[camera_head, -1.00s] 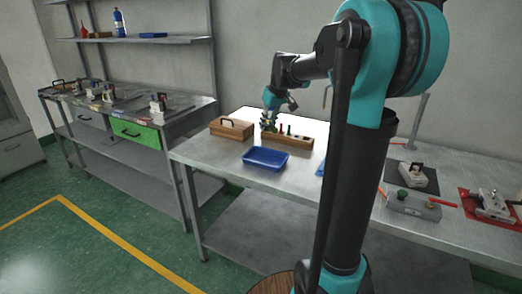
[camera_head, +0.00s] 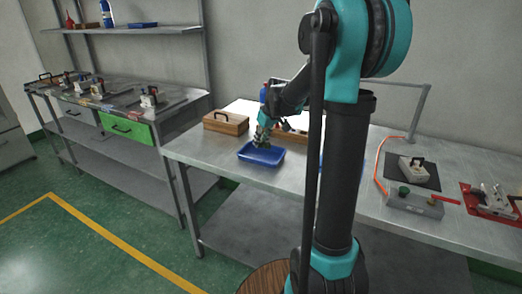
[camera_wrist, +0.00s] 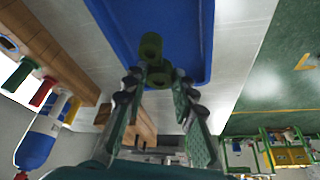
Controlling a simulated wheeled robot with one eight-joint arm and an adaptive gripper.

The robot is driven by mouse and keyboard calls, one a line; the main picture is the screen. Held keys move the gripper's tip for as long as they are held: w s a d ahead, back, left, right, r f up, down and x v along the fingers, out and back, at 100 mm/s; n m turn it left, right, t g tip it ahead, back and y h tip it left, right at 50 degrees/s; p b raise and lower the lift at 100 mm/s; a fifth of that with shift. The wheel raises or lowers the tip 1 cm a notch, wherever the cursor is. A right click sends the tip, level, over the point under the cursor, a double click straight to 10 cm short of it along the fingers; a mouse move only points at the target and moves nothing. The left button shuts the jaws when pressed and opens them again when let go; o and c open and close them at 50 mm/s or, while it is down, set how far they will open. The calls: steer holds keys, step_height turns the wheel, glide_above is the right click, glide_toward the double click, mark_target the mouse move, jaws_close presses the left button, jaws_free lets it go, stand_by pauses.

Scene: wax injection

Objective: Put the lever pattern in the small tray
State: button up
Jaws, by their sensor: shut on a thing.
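A green pattern (camera_wrist: 151,46) with rounded ends is held between the fingertips of my gripper (camera_wrist: 160,88) in the wrist view. I take it to be the lever pattern; the fingers hide part of it. A shallow blue tray (camera_wrist: 200,72) lies beyond the held piece in that view. In the head view, my gripper (camera_head: 262,139) is over the back part of the blue tray (camera_head: 249,158) on the metal table. The piece is too small to make out there, and I cannot tell its height above the tray floor.
A wooden block (camera_wrist: 72,62) with a green peg (camera_wrist: 18,75) and a red peg (camera_wrist: 42,93) is beside the tray. A wooden box with a handle (camera_head: 226,124) stands behind left. Another blue thing (camera_head: 349,172) is mostly behind my arm. Clamping tools (camera_head: 492,199) are at right.

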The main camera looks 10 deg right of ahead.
mark_target(262, 146)
steer(key=shift+f, duration=2.3)
steer(key=shift+f, duration=0.15)
steer(key=o, duration=1)
steer(key=v, duration=1.2)
